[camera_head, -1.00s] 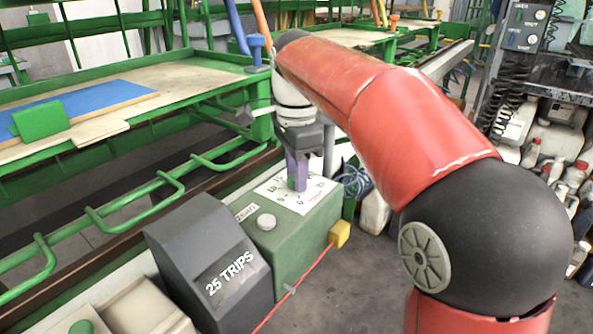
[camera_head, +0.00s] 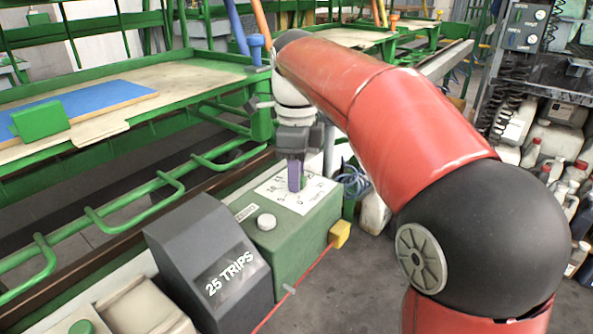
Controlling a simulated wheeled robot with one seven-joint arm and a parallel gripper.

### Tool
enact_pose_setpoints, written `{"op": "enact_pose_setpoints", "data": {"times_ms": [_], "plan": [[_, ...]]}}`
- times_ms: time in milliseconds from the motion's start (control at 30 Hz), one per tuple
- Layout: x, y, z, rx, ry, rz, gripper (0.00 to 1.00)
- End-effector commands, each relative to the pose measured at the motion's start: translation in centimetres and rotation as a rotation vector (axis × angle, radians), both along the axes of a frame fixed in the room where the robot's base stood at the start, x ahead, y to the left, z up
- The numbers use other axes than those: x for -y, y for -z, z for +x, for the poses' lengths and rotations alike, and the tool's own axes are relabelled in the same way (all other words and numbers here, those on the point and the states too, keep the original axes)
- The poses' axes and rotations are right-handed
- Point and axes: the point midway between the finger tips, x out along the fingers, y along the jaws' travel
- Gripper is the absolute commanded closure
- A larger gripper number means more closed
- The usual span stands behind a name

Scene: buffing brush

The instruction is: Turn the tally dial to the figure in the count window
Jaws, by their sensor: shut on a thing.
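The dark grey count box (camera_head: 190,240) in the front middle carries a label, the count window (camera_head: 231,272), reading "25 TRIPS". Behind it stands a green box whose top bears a white dial plate (camera_head: 318,193) with black figures around it; a 0 faces the front and a 5 and 10 seem to lie to the left. My gripper (camera_head: 296,184) points straight down over the middle of this plate, its purplish fingers shut on the tally dial. The fingers cover the dial's knob and pointer, so I cannot tell which figure it points at.
A round light button (camera_head: 266,222) and a small label sit on the green box (camera_head: 300,255), left of the plate. A yellow block (camera_head: 340,234) with a red cord is on its right side. Green rails (camera_head: 170,195) and a bench stand at the left.

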Motion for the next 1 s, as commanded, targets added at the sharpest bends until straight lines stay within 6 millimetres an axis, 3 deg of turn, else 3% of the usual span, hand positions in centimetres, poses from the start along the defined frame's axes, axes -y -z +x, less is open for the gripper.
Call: {"op": "enact_pose_setpoints", "data": {"times_ms": [367,400,567,1000], "plan": [[-0.05,-0.09,0.03,0.003,0.003,0.001,0.93],[-0.05,-0.09,0.03,0.003,0.003,0.001,0.67],[-0.04,-0.06,0.02,0.002,0.003,0.002,0.48],[-0.01,-0.01,0.01,0.000,-0.001,0.001,0.48]]}}
